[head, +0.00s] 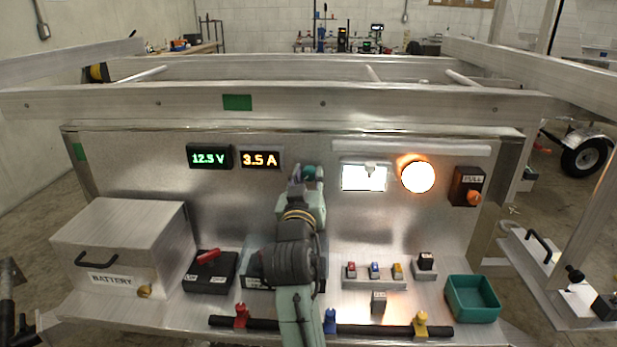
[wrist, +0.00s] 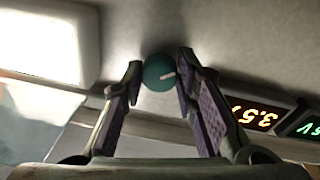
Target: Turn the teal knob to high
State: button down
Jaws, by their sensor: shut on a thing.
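The teal knob (wrist: 158,73) is round with a white pointer mark that points to the right in the wrist view. It sits on the metal panel between the two fingertips of my gripper (wrist: 160,64), which is shut on it. In the head view my gripper (head: 307,175) is up against the panel, right of the 3.5 A display (head: 260,159). My arm and gripper hide most of the knob there. No scale or high label around the knob is readable.
A green 12.5 V display (head: 209,157) is on the left. A lit white panel (head: 363,177), a round glowing lamp (head: 417,176) and a PULL switch box (head: 466,187) are on the right. A battery box (head: 118,245), small switches (head: 374,271) and a teal tray (head: 472,299) sit below.

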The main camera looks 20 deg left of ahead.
jog(key=shift+m, duration=0.9)
jog(key=c, duration=1.3)
grip_release()
jog(key=shift+s, duration=0.1)
jog(key=v, duration=0.7)
jog(key=shift+s, duration=0.2)
jog(key=shift+a+r, duration=0.1)
jog(key=shift+r, duration=0.05)
